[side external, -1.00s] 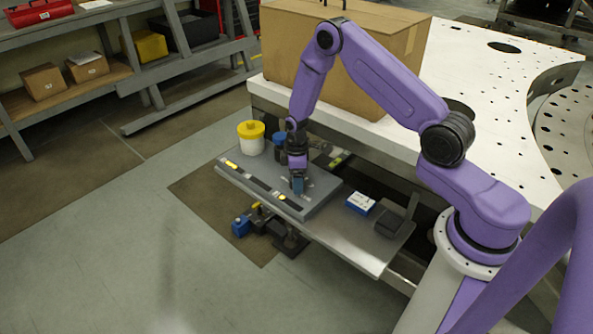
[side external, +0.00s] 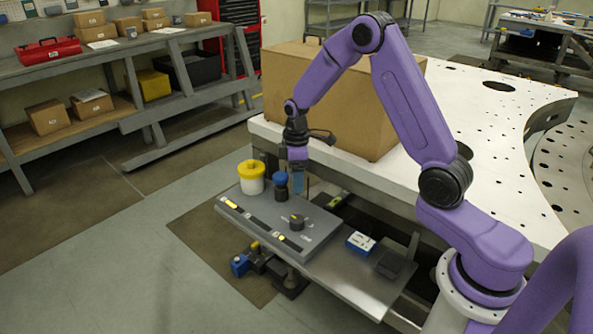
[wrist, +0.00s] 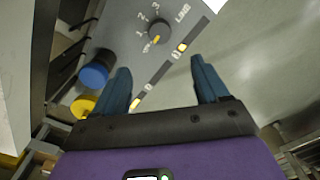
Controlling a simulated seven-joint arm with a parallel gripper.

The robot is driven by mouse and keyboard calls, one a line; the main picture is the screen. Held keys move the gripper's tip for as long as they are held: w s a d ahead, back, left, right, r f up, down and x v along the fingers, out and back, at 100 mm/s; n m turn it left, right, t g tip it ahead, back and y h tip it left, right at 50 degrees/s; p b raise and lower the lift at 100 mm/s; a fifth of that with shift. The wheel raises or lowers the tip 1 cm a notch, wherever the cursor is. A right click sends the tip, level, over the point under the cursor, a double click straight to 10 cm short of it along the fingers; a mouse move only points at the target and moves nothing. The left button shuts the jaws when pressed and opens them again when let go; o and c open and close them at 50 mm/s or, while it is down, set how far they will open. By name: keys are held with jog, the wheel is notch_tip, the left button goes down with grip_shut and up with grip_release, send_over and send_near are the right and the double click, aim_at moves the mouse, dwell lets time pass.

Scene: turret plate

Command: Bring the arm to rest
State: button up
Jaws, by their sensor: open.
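My gripper (side external: 299,184) is above the grey control panel (side external: 262,222), pointing down. In the wrist view its two blue fingers (wrist: 162,90) are apart, with nothing between them. A round dark knob (side external: 297,221) stands on the panel, clear of my fingers. The wrist view shows the knob (wrist: 158,31) ahead of the fingertips, with numbers printed around it and its yellow mark near the lowest label.
A yellow-lidded white jar (side external: 251,178) and a blue-topped dark container (side external: 280,185) stand at the panel's back edge. A blue-and-white box (side external: 360,243) lies on the metal shelf to the right. A large cardboard box (side external: 390,130) sits on the white table behind my arm.

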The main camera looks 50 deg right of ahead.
jog(key=shift+r, duration=0.8)
jog(key=s+a+r+n, duration=0.2)
jog(key=s+a+r, duration=0.5)
jog(key=s+a, duration=0.55)
jog(key=s+r, duration=0.1)
jog(key=s, duration=0.9)
jog(key=s+d+r+n, duration=0.1)
jog(key=s+r, duration=0.1)
jog(key=s, duration=0.9)
jog(key=shift+r, duration=0.3)
jog(key=shift+d, duration=0.1)
